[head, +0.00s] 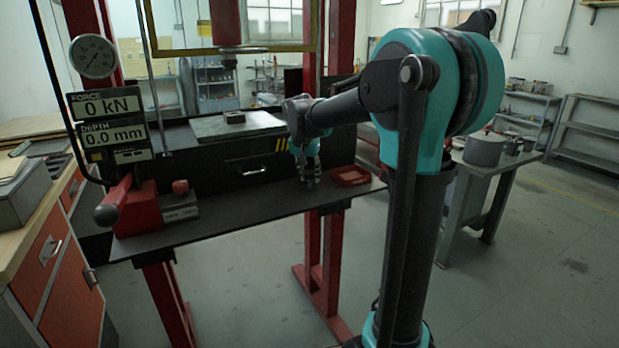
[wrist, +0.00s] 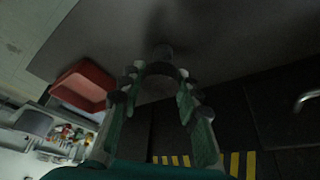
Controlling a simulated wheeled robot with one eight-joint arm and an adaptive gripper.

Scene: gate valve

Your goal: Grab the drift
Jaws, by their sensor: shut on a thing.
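My gripper (head: 309,172) reaches down to the right part of the dark press shelf, just left of a red tray. In the wrist view my gripper (wrist: 156,80) has its two green fingers closed on a dark, rounded piece, which I take to be the drift (wrist: 163,52). Its grey end shows just beyond the fingertips. In the head view a small dark end, likely the drift (head: 310,184), shows below the fingers at shelf height. I cannot tell whether it touches the shelf. The fingers hide most of it.
The red tray (head: 350,175) sits close right of my gripper; it also shows in the wrist view (wrist: 85,85). Behind stands a dark drawer front (head: 243,168) with yellow stripes. The red press post (head: 338,90) rises behind.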

